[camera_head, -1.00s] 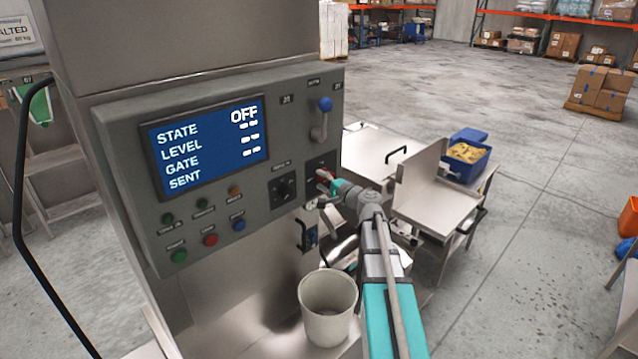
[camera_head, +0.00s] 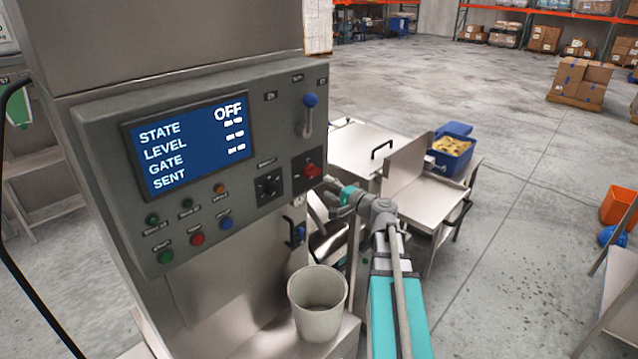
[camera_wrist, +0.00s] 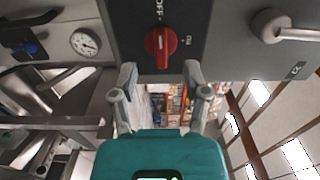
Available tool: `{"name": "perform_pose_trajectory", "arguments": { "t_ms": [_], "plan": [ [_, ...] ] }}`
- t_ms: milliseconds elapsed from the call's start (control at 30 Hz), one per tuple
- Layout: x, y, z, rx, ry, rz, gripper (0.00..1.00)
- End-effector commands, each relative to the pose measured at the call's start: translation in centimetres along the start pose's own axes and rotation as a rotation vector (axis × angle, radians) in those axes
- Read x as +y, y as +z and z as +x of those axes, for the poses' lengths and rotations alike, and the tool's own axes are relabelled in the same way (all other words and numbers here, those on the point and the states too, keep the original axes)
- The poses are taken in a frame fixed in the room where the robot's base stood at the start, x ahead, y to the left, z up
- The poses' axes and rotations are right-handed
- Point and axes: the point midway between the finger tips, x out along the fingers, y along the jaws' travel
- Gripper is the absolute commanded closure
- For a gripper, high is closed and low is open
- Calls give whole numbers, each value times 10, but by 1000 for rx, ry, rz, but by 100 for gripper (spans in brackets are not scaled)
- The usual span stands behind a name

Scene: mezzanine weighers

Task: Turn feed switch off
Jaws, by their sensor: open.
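The feed switch is a red rotary knob (camera_head: 311,171) on a dark plate at the right end of the grey control panel (camera_head: 290,95). The red knob (camera_wrist: 160,47) is also in the wrist view, with an OFF label beyond it and a white mark on the knob on that side. The panel's screen (camera_head: 190,143) reads STATE OFF. My gripper (camera_head: 331,193) is just right of and below the knob, apart from it. In the wrist view my gripper (camera_wrist: 160,80) is open and empty, its fingers spread before the knob.
A blue-tipped lever (camera_head: 308,115) and a black dial (camera_head: 268,186) are near the switch. A pale bucket (camera_head: 318,318) stands below the panel. A steel bench (camera_head: 355,150) and a blue bin (camera_head: 452,146) are behind my arm. Open floor lies to the right.

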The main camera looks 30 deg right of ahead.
Motion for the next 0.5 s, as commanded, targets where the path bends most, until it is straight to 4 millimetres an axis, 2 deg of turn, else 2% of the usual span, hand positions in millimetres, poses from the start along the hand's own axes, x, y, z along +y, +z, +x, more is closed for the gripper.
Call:
{"name": "perform_pose_trajectory", "arguments": {
  "t_ms": [33,200,500],
  "plan": [
    [0,1,-9,2,0,0,40],
    [0,1,-25,1,0,0,40],
    [0,0,-34,0,0,0,40]
  ]
}}
